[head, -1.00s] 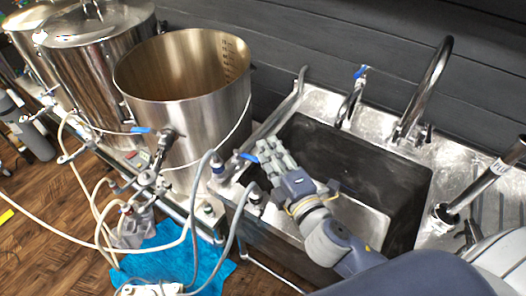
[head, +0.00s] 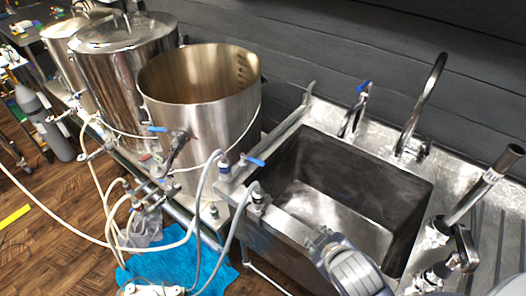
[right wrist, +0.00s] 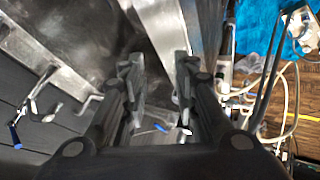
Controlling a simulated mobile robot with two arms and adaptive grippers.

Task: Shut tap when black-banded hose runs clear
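A grey hose (head: 238,235) with a dark fitting (head: 257,196) at its top end hooks over the sink's left rim; I cannot make out its band clearly. Another hose (head: 205,178) beside it has a blue-banded fitting (head: 224,166). A blue-handled tap (head: 254,161) sits by these hose ends. No flow from either hose can be made out. My right gripper (head: 322,238) is over the sink's front left edge, apart from the tap. In the right wrist view its fingers (right wrist: 158,75) are spread with nothing held. My left gripper is not seen.
The steel sink (head: 345,155) is open and looks empty, with a tall faucet (head: 415,105) and a blue-handled faucet (head: 353,108) behind. An open kettle (head: 195,105) stands left, with hoses and pipework in front. A blue cloth (head: 165,262) lies on the floor.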

